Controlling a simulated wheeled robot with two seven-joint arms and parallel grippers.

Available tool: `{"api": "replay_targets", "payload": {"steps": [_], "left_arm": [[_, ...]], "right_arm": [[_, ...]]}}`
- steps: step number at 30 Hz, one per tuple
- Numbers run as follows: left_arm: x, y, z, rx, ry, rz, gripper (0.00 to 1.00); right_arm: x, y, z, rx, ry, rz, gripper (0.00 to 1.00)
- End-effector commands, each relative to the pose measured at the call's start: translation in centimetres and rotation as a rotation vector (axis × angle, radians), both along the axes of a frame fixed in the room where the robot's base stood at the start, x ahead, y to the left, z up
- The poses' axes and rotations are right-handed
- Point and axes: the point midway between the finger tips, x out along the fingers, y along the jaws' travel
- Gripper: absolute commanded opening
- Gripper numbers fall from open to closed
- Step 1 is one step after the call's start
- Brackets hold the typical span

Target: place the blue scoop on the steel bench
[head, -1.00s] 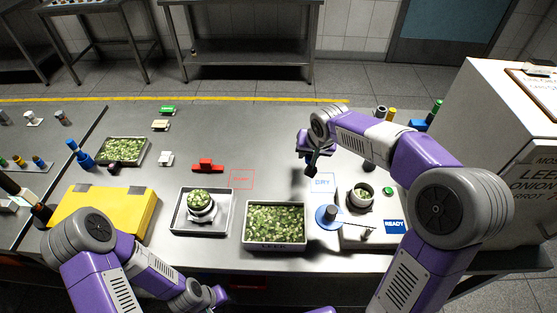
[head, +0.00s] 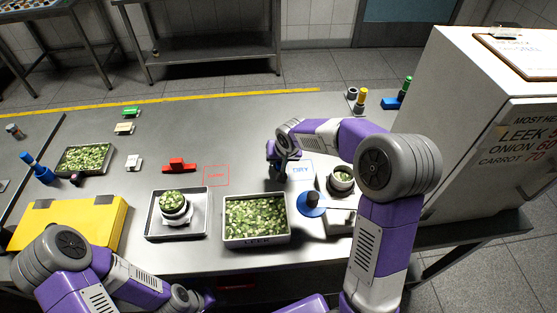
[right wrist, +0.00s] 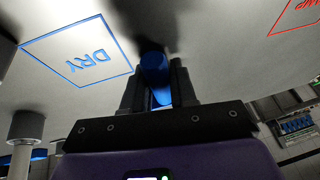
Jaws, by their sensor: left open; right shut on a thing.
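My right gripper (head: 278,174) is low over the steel bench (head: 245,105), just left of the blue DRY square (head: 300,171). In the right wrist view, its fingers (right wrist: 158,92) are shut on a blue piece, the blue scoop (right wrist: 155,68). The scoop's far end is dark and close to the bench surface; I cannot tell whether it touches. The DRY outline (right wrist: 78,48) lies beside it in that view. In the head view the scoop is mostly hidden by the gripper. My left gripper (head: 197,299) is open and empty at the bench's front edge.
A tray of chopped leek (head: 256,238) stands in front of the right gripper. A white cabinet (head: 465,110) stands far right.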

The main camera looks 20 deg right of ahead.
Motion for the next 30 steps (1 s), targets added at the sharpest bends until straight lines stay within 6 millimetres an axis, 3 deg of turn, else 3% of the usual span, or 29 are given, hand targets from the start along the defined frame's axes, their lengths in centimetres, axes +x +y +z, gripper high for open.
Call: {"api": "replay_targets", "payload": {"steps": [8, 9, 14, 25, 30], "left_arm": [[0.0, 0.0, -0.3, 0.0, 0.0, 0.0, 0.43], [0.0, 0.0, -0.3, 0.0, 0.0, 0.0, 0.43], [0.0, 0.0, -0.2, 0.0, 0.0, 0.0, 0.43], [0.0, 0.0, 0.2, 0.0, 0.0, 0.0, 0.43], [0.0, 0.0, 0.9, 0.0, 0.0, 0.0, 0.43]], "right_arm": [[0.0, 0.0, -0.2, 0.0, -0.002, -0.001, 0.0], [0.0, 0.0, -0.2, 0.0, -0.001, -0.001, 0.28], [0.0, 0.0, -0.1, 0.0, -0.001, -0.001, 0.52], [0.0, 0.0, 0.3, 0.0, -0.001, -0.001, 0.52], [-1.0, -0.1, 3.0, 0.001, -0.006, -0.003, 0.52]]}}
